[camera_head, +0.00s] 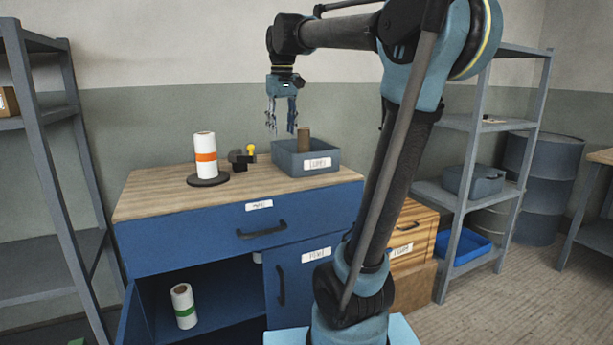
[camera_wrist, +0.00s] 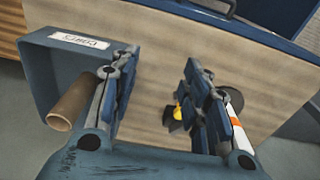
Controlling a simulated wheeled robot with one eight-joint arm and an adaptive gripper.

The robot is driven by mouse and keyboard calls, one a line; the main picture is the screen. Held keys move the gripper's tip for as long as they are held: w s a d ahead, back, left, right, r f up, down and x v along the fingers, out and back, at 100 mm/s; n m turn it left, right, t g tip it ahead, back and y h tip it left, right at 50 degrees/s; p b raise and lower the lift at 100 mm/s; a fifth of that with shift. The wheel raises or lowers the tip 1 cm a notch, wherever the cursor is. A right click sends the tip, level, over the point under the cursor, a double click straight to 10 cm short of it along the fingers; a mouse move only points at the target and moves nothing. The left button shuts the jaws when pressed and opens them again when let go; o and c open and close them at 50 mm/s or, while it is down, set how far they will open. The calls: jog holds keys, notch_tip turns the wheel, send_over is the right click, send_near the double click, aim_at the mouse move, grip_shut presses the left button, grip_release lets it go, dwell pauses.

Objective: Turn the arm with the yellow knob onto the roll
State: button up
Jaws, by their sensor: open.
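A white roll with an orange band (camera_head: 205,157) stands upright on a dark round base (camera_head: 208,180) on the wooden cabinet top. To its right is a small dark arm (camera_head: 239,157) with a yellow knob (camera_head: 251,149). The knob appears apart from the roll. My gripper (camera_head: 281,128) is open and empty, pointing down above and right of the knob. In the wrist view, the yellow knob (camera_wrist: 178,112) shows beside the right finger, which hides part of the dark arm and of the roll (camera_wrist: 236,116).
A grey-blue labelled bin (camera_head: 318,161) with a brown tube (camera_head: 303,140) stands right of the knob, close under my gripper. The cabinet top (camera_head: 150,198) is bare at front. The lower cabinet is open, with a green-banded roll (camera_head: 184,306) inside. Shelves stand either side.

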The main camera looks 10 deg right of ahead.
jog(key=s+d+f, duration=0.3)
jog(key=s+f, duration=0.2)
jog(key=f, duration=0.1)
jog(key=s+d+f+m, duration=0.1)
jog(key=s+d+f, duration=0.2)
jog(key=s+f, duration=0.2)
jog(key=shift+d+f+m+t, duration=0.25)
jog(key=shift+f+m+t, duration=0.05)
jog(key=shift+f, duration=0.65)
